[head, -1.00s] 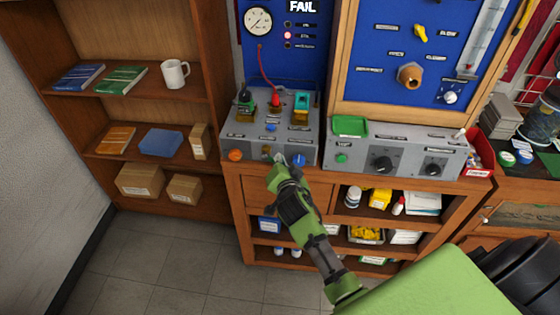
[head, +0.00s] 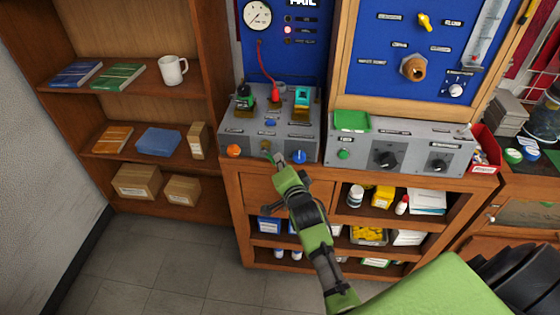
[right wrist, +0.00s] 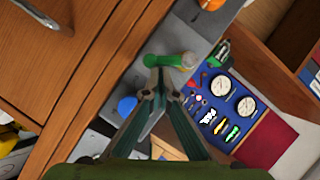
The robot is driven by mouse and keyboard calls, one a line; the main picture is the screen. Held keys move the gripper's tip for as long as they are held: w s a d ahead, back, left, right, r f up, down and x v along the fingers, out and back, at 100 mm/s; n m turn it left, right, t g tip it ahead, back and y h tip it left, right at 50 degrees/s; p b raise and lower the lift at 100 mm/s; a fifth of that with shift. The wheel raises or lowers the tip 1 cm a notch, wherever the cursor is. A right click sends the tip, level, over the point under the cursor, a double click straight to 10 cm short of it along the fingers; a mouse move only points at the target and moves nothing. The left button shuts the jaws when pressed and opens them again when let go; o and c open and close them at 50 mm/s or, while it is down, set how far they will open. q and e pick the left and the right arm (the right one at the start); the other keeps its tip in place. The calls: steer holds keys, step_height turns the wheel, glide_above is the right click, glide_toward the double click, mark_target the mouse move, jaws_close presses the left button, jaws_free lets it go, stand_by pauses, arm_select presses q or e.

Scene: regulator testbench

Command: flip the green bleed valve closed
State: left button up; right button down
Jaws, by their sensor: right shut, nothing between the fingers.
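The green bleed valve handle (right wrist: 168,60) shows in the right wrist view, lying crosswise just beyond my fingertips on the grey test box front. Its pale round end points right. My right gripper (right wrist: 160,78) is shut with nothing between its fingers. The fingertips are at the handle or touching it; I cannot tell which. In the head view my right gripper (head: 273,158) is at the front of the grey test box (head: 245,140), between an orange knob (head: 233,151) and a blue knob (head: 299,157). It largely hides the valve there. My left gripper is not in view.
A green-handled fitting (head: 244,98), a red plug (head: 275,93) and a teal-topped fitting (head: 302,98) stand on the box. Open floor (head: 160,255) lies front left.

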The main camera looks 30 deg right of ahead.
mark_target(273, 163)
steer(key=m+b, duration=0.1)
steer(key=a+f+m+t+b, duration=0.1)
steer(key=m, duration=0.1)
steer(key=f+m+t+b, duration=0.1)
steer(key=b, duration=0.1)
steer(key=shift+w+a+f, duration=0.15)
steer(key=shift+w+f, duration=0.1)
steer(key=shift+w, duration=0.15)
steer(key=shift+a+f, duration=0.1)
stand_by(0.4)
steer(key=shift+w, duration=0.1)
